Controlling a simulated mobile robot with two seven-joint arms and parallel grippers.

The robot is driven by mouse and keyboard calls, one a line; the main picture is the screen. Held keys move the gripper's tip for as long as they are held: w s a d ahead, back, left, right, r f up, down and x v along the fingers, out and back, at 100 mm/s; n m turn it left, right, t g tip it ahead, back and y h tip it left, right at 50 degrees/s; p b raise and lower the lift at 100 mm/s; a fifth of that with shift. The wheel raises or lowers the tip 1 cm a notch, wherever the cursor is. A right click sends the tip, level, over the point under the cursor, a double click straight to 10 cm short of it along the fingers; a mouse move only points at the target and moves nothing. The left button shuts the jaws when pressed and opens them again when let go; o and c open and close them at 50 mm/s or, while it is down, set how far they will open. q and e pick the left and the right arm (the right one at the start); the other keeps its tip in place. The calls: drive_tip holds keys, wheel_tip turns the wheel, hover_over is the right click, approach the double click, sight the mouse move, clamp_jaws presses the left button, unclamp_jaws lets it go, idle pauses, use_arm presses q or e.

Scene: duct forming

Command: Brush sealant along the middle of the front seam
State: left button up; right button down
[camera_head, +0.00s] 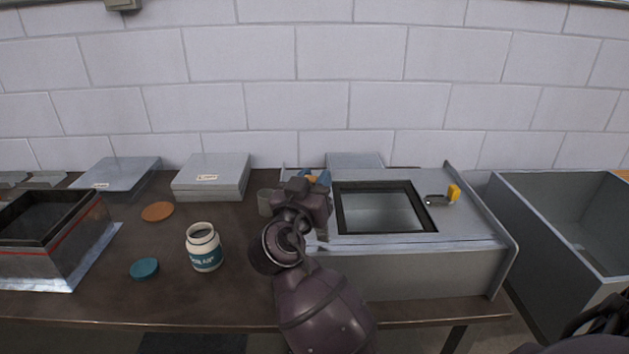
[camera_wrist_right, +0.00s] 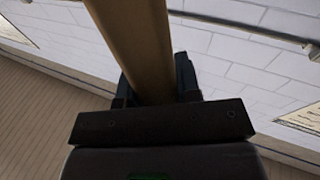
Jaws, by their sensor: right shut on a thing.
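The grey sheet-metal duct (camera_head: 420,270) lies on the bench right of centre, with a black-framed opening (camera_head: 432,222) in its top. Its front seam (camera_head: 455,244) runs along the front top edge; the left end is partly behind my right arm. My right gripper (camera_head: 306,190) is above the duct's left end, shut on a tan handle (camera_wrist_right: 140,45), which fills the space between the fingers in the right wrist view. The handle's working end is hidden, so I cannot tell whether it touches the seam. An open white jar with a teal label (camera_head: 205,250) stands to the left. My left gripper is not in view.
A teal lid (camera_head: 144,268) and an orange disc (camera_head: 157,211) lie near the jar. A yellow-and-black tool (camera_head: 453,193) rests on the duct's top. Grey boxes (camera_head: 212,178) stand behind; a metal bin (camera_head: 545,250) is at right, a black-rimmed duct piece (camera_head: 60,245) at left.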

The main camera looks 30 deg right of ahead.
use_arm(q)
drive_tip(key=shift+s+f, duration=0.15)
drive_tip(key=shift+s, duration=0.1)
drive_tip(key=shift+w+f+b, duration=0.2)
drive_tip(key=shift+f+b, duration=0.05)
drive_tip(key=shift+b, duration=0.05)
use_arm(e)
drive_tip(key=shift+f, duration=0.3)
idle(0.3)
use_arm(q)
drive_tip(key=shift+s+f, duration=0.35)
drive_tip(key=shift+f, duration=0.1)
use_arm(e)
drive_tip(key=shift+f, duration=0.25)
drive_tip(key=shift+s+d, duration=0.1)
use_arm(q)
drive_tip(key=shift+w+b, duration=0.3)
use_arm(e)
drive_tip(key=shift+s+d, duration=0.4)
drive_tip(key=shift+d, duration=0.2)
drive_tip(key=shift+s+d, duration=0.35)
drive_tip(key=shift+d, duration=0.25)
